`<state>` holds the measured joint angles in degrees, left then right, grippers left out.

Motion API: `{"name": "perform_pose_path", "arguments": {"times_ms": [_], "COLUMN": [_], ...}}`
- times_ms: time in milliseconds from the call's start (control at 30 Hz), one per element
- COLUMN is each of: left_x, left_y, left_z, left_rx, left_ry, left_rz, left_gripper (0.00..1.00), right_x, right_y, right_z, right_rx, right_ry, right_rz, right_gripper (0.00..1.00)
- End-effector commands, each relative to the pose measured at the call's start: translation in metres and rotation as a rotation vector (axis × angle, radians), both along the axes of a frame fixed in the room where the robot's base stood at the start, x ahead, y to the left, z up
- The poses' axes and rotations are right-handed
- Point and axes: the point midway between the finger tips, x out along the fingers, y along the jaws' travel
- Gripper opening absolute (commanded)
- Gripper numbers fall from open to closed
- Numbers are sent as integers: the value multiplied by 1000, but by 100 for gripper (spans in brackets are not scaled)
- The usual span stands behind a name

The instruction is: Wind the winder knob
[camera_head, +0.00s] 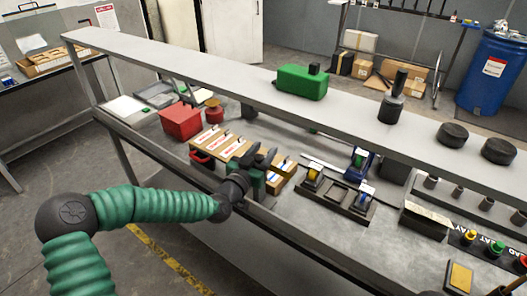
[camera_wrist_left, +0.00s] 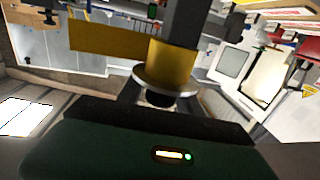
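My left gripper (camera_head: 262,158) is over the bench, just above and beside the cardboard boxes (camera_head: 226,148). In the left wrist view, a yellow cylinder (camera_wrist_left: 172,66) with a pale round flange and a yellow arm-like strip (camera_wrist_left: 108,36) stands close in front of the gripper's dark body. It may be the winder knob; I cannot be sure. Grey blocks partly cover its top. Whether the fingers touch it or are closed on it does not show. In the head view the gripper hides much of this spot. My right gripper is not in view.
A black tray (camera_head: 333,203) with yellow and blue spools lies right of the gripper, a blue device (camera_head: 356,163) behind it. A red box (camera_head: 180,121) stands left.

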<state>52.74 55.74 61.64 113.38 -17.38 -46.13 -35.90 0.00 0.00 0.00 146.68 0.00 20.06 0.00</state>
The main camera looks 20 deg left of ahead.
Motion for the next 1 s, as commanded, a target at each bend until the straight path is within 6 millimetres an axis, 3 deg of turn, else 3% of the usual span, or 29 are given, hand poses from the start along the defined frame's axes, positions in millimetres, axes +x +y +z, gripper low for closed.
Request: {"name": "perform_pose_path", "arguments": {"times_ms": [33,300,667,1000], "left_x": [0,0,0,0], "left_y": [0,0,0,4], "left_z": [0,0,0,1], "left_rx": [0,0,2,4], "left_ry": [0,0,0,-4], "left_rz": [0,0,31,230], "left_gripper": [34,0,0,0], "right_x": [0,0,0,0], "right_y": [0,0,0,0], "right_z": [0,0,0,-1], "right_rx": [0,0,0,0], "right_ry": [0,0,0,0], "right_rz": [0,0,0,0], "right_gripper": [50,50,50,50]}}
